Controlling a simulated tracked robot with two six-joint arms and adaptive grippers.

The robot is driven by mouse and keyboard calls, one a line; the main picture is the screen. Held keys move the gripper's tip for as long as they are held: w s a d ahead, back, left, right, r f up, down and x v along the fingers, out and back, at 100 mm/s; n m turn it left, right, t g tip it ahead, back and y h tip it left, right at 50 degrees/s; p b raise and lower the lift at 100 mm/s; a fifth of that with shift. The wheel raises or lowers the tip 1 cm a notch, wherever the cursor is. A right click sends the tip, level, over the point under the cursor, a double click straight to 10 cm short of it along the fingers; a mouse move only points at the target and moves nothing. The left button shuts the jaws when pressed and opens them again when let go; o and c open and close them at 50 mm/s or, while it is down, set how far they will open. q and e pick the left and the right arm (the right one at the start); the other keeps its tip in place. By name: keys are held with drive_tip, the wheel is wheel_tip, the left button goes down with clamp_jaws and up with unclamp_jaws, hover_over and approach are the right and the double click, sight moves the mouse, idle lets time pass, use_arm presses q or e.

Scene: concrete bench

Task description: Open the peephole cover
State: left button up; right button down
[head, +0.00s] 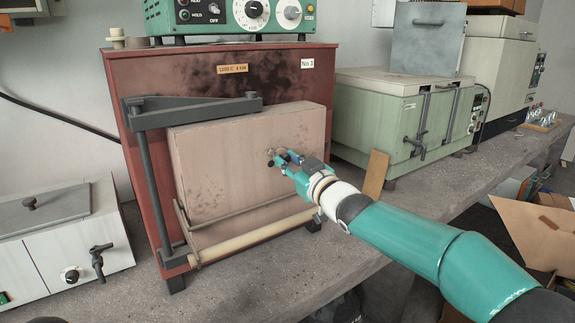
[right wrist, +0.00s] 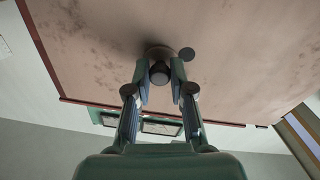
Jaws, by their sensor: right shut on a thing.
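The red furnace (head: 120,90) stands on the bench with its thick pinkish door block (head: 215,165) facing me. The small peephole cover sits on the door's face. My right gripper (head: 280,158) reaches in from the right to the door. In the right wrist view, my right gripper (right wrist: 160,78) is shut on the dark round knob (right wrist: 159,73) of the peephole cover. Whether the hole is uncovered cannot be told. My left gripper is not in view.
A grey hinge frame (head: 150,175) and a pale roller bar (head: 250,238) border the door. A green box oven (head: 375,125) stands at right, with a tan board (head: 376,174) near its front. A white box (head: 65,245) stands at left.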

drive_tip(key=n, duration=0.3)
drive_tip(key=r+n, duration=0.1)
drive_tip(key=n, duration=0.2)
drive_tip(key=shift+w+d+p, duration=0.15)
drive_tip(key=shift+d+p, duration=0.05)
drive_tip(key=shift+p, duration=0.1)
drive_tip(key=shift+r+n+y, duration=0.1)
drive_tip(key=shift+n+y, duration=0.2)
drive_tip(key=shift+y, duration=0.1)
drive_tip(key=c, duration=1)
unclamp_jaws()
drive_tip(key=shift+r, duration=0.1)
drive_tip(key=shift+d, duration=0.1)
drive_tip(key=v, duration=1.2)
drive_tip(key=shift+r, duration=0.1)
